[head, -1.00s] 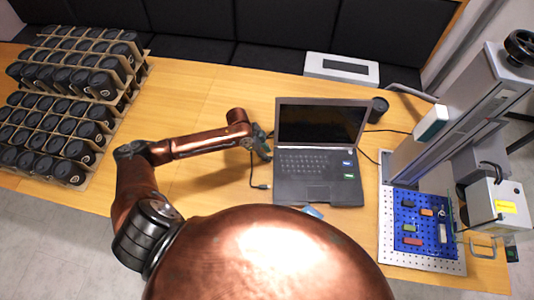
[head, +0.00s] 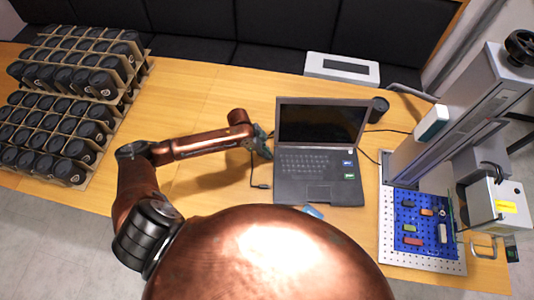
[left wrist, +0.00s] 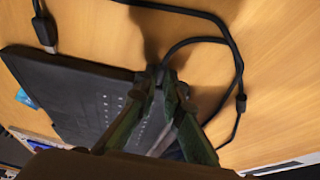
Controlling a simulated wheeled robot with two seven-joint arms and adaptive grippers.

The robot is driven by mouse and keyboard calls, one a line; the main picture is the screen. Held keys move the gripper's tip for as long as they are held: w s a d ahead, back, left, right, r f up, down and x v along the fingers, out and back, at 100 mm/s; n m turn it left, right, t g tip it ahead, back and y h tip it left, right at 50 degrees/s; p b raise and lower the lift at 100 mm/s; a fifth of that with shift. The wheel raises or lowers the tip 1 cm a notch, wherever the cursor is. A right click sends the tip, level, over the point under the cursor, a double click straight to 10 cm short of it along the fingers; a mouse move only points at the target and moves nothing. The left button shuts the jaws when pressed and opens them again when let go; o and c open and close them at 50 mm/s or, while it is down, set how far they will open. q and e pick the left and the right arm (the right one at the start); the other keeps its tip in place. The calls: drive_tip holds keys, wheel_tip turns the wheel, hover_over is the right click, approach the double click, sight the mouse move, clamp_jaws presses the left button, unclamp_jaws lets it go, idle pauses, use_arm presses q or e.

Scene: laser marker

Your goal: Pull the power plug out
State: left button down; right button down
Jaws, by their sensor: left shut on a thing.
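The black laptop (head: 318,190) stands open on the wooden table, and its base also shows in the left wrist view (left wrist: 75,88). My left gripper (head: 264,149) is at the laptop's left edge. In the left wrist view its fingertips (left wrist: 170,88) are closed together beside the laptop's edge, where a black cable (left wrist: 190,40) ends. The power plug between the fingers is mostly hidden, and I cannot tell whether it is still seated in the laptop. A cable connector (head: 261,186) lies on the table left of the laptop. My right gripper is not in view.
A black round object (head: 378,107) and a white box (head: 341,69) stand behind the laptop. The laser marker (head: 450,130) with a blue plate (head: 408,222) is at the right. Racks of black cylinders (head: 70,100) fill the far left. Table left of the laptop is mostly clear.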

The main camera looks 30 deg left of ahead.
use_arm(q)
drive_tip(key=shift+s+a+r+p, duration=0.1)
drive_tip(key=shift+s+a+p, duration=0.15)
drive_tip(key=shift+a+p, duration=0.35)
drive_tip(key=shift+s+a+r+p, duration=0.1)
drive_tip(key=shift+s+a+p, duration=0.15)
drive_tip(key=shift+a+p, duration=0.25)
drive_tip(key=shift+a+f, duration=0.15)
drive_tip(key=shift+f, duration=0.05)
drive_tip(key=c, duration=2)
unclamp_jaws()
drive_tip(key=v, duration=1.2)
drive_tip(key=shift+s, duration=0.1)
